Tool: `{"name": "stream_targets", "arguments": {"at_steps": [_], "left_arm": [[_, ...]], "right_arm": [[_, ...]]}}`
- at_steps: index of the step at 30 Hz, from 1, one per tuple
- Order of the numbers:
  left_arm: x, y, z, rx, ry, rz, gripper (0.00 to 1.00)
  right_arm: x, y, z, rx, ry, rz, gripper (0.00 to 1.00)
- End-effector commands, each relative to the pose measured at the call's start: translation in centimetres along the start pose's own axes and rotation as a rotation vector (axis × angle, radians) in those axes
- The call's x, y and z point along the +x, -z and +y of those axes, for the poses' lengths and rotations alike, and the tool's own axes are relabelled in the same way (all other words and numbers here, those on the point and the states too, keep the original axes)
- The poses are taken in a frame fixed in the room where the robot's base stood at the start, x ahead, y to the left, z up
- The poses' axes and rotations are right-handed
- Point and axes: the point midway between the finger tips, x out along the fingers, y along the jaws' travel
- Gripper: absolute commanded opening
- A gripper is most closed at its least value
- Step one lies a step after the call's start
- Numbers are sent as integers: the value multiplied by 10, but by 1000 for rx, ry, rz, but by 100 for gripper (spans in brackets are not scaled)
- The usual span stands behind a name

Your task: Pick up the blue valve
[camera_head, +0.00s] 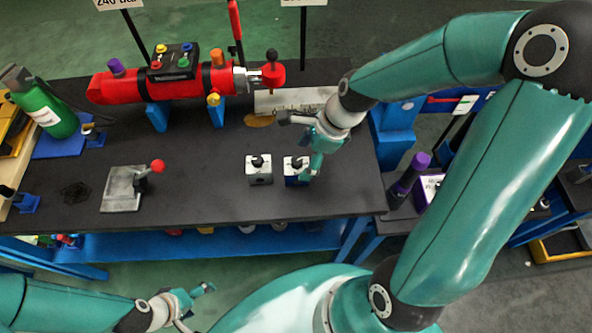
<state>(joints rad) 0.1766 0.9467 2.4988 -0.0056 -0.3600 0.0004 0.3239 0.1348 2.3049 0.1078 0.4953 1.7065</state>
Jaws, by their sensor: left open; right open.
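A small block with a blue side and a dark knob on top (293,170) stands on the dark table, partly hidden by a finger of my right gripper. It looks like the blue valve, though a small blue knob (187,47) also sits on the black box of the red cylinder. My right gripper (298,146) is open above the blue-sided block, one finger over its right side. I cannot tell whether it touches. My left gripper (197,306) is open and empty in front of the table, low in the picture.
A similar white-grey block (259,176) stands just left of the blue-sided one. A grey plate with a red-knobbed lever (122,190) is further left. The red cylinder (130,86) lies on blue stands behind. The table's front middle (230,207) is clear.

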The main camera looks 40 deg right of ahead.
Motion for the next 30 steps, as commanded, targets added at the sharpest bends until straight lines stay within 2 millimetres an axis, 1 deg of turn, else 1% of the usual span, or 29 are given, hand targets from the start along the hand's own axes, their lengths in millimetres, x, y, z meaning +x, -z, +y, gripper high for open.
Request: {"name": "stream_targets", "arguments": {"at_steps": [9,13,19,29,30], "left_arm": [[0,0,0,0,0,0,81],[1,0,0,0,0,0,81],[1,0,0,0,0,0,81],[1,0,0,0,0,0,81],[1,0,0,0,0,0,81]], "right_arm": [[42,-1,-2,-1,-6,1,81],[49,-1,-2,-2,-2,1,81],[49,-2,-2,-2,-1,0,81],[49,-2,-2,-2,-1,0,26],[49,-2,-3,-2,-1,0,20]]}}
